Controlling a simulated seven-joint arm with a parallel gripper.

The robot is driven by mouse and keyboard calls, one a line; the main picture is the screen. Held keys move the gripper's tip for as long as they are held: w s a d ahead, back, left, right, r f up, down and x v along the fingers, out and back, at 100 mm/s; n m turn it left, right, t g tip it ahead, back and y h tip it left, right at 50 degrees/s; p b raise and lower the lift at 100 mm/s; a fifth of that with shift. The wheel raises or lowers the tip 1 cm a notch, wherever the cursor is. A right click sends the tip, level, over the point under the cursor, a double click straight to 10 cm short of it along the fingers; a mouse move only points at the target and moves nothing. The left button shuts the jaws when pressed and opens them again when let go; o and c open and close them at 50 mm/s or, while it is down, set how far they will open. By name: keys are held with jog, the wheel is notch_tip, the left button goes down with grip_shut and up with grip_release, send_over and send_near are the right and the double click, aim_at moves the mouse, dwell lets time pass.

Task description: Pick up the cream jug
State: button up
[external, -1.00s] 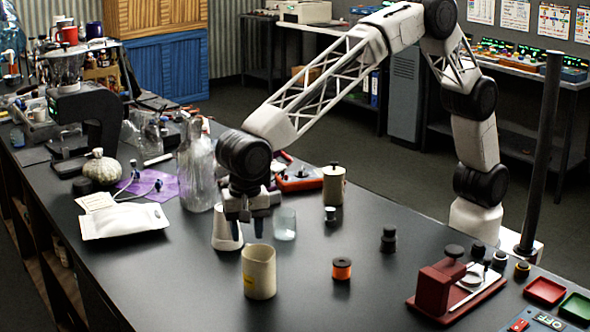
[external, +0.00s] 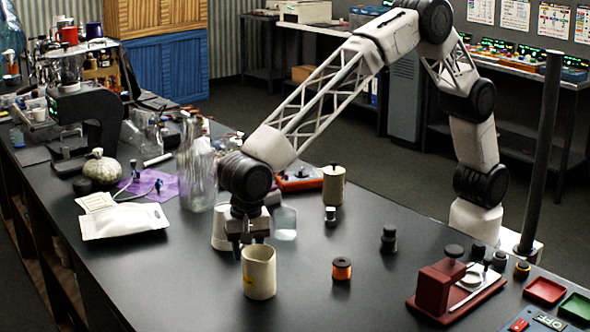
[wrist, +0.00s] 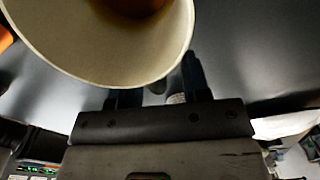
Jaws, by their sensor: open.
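The cream jug (external: 259,274) is a cream-coloured, open-topped cylinder standing upright on the dark bench. In the wrist view its wide rim and brownish inside (wrist: 95,62) fill the upper left. My gripper (external: 245,246) is open and points down just behind the jug, close to its rim in the external view. In the wrist view my gripper (wrist: 158,92) has its right finger beside the rim, while the rim covers part of the left finger. I see nothing between the fingers, and cannot tell whether they touch the jug.
A white tapered cup (external: 221,230) and a clear glass (external: 285,222) stand close behind my gripper. A tall glass bottle (external: 198,172) is to the left. The bench in front of the jug is clear.

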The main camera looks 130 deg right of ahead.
grip_shut()
jog(key=shift+r, duration=0.4)
dwell(0.6)
jog(key=shift+r, duration=4.55)
jog(key=shift+r, duration=0.1)
